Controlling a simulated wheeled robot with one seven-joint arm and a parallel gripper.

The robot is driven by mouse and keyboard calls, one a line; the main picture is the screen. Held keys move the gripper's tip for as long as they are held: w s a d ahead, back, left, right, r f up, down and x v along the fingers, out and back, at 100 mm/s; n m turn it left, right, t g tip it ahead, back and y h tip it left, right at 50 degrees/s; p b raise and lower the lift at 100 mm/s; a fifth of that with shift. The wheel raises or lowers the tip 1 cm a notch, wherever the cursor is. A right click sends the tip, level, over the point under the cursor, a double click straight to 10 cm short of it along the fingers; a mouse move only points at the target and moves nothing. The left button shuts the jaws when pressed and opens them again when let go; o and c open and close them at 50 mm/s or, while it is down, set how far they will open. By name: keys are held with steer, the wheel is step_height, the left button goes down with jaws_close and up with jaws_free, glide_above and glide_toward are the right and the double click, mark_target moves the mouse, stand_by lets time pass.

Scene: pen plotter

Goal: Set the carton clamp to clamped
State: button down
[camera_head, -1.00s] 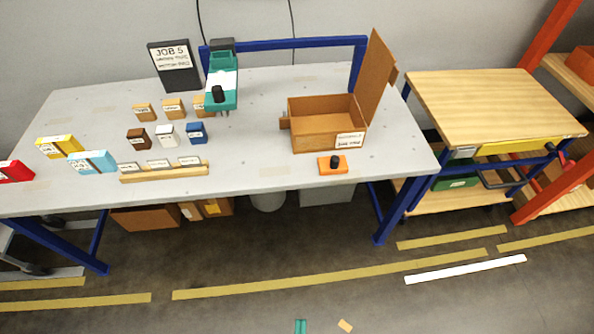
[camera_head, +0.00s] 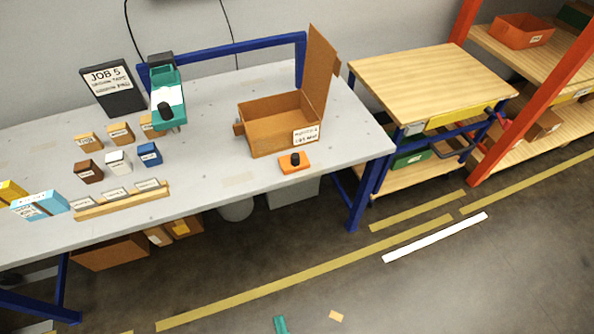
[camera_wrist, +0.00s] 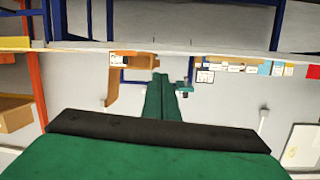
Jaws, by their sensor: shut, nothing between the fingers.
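The open brown carton (camera_head: 262,138) stands on the right part of the grey table, its tall flap raised at the right. An orange block with a black knob (camera_head: 295,161), which looks like the carton clamp, sits on the table just in front of the carton. I cannot read its setting. My gripper (camera_wrist: 162,78) shows in the wrist view with its green fingers together and empty. It is away from the table, and the carton (camera_wrist: 133,60) appears beyond it in that view, upside down.
A teal device (camera_head: 168,100) and several small boxes stand on the grey table (camera_head: 225,205), left of the carton. A wooden-topped bench (camera_head: 430,80) is to the right, with a red-framed shelf (camera_head: 535,105) beyond it. The floor (camera_head: 430,300) in front is mostly clear.

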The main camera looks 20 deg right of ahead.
mark_target(296, 163)
steer(key=w+d+m, duration=0.5)
steer(key=w+m, duration=0.1)
steer(key=w, duration=0.3)
steer(key=w+d+f+m+t+h, duration=0.1)
steer(key=w+d+m, duration=0.4)
steer(key=w, duration=0.5)
steer(key=w+d+f+m+t+h, duration=0.1)
steer(key=w+d+m, duration=0.5)
steer(key=w, duration=0.4)
steer(key=shift+w+f+m, duration=0.2)
steer(key=shift+m, duration=0.6)
steer(key=shift+d, duration=0.1)
steer(key=w, duration=0.4)
steer(key=w+d, duration=0.1)
steer(key=w, duration=0.4)
steer(key=w+d, duration=0.1)
steer(key=w, duration=0.3)
steer(key=shift+w+d, duration=0.15)
steer(key=shift+w, duration=0.25)
